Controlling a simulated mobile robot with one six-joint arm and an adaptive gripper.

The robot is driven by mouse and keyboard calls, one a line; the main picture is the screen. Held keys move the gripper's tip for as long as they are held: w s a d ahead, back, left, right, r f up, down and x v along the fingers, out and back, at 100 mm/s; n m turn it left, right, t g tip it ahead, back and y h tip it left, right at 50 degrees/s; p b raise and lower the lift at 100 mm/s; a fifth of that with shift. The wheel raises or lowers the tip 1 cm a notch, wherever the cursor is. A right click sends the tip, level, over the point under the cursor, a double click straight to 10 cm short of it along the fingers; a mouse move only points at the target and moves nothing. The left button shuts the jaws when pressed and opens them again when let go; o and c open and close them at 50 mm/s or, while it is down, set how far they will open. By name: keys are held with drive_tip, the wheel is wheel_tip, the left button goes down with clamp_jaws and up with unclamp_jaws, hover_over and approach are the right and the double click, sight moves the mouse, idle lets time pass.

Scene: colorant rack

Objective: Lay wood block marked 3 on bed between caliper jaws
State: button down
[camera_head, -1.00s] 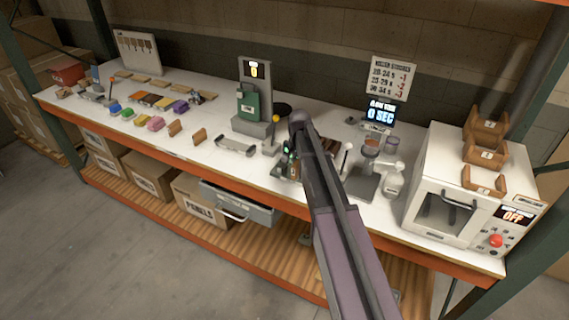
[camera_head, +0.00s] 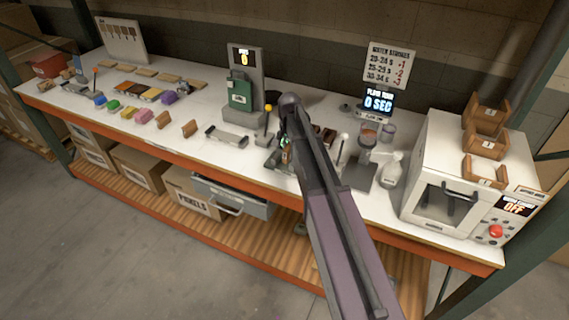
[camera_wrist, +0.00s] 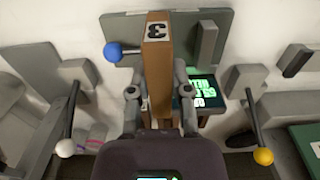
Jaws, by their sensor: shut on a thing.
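The wood block marked 3 (camera_wrist: 157,75) is upright between the fingers of my gripper (camera_wrist: 160,108) in the wrist view, its numbered end facing the camera. My gripper is shut on it. Beyond it is a grey device, apparently the caliper, with a flat plate (camera_wrist: 190,22), a grey upright jaw (camera_wrist: 207,45), a blue-knobbed lever (camera_wrist: 113,51) and a lit green display (camera_wrist: 205,95). The block covers part of the plate; I cannot tell whether they touch. In the head view my arm hides most of the gripper and the block.
A yellow-knobbed lever (camera_wrist: 263,155) and a white-knobbed lever (camera_wrist: 65,148) stand on either side. In the head view, a green-fronted machine (camera_head: 240,92) is left of my arm and a white oven (camera_head: 450,185) right. Wooden holders (camera_head: 486,142) sit on the oven.

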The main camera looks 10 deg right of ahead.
sight(286, 148)
drive_tip(key=s+a+f+b, duration=0.1)
drive_tip(key=s+a, duration=0.6)
drive_tip(key=a, duration=0.4)
drive_tip(key=shift+s+a, duration=0.2)
drive_tip(key=shift+a, duration=0.15)
drive_tip(key=shift+w+d+f, duration=0.1)
drive_tip(key=shift+f, duration=0.05)
drive_tip(key=w+d, duration=0.3)
drive_tip(key=w+d+f+b, duration=0.1)
drive_tip(key=w+d, duration=0.2)
drive_tip(key=w, duration=0.1)
drive_tip(key=w+d, duration=0.3)
drive_tip(key=d, duration=0.1)
drive_tip(key=shift+w+d+f+b, duration=0.1)
drive_tip(key=shift+w+f+b, duration=0.05)
drive_tip(key=shift+b, duration=0.15)
drive_tip(key=shift+w+d, duration=0.15)
drive_tip(key=shift+w, duration=0.05)
drive_tip(key=shift+w+d+f+b, duration=0.25)
drive_tip(key=shift+d+f+b, duration=0.1)
drive_tip(key=shift+f+b, duration=1.5)
drive_tip(key=shift+f, duration=0.15)
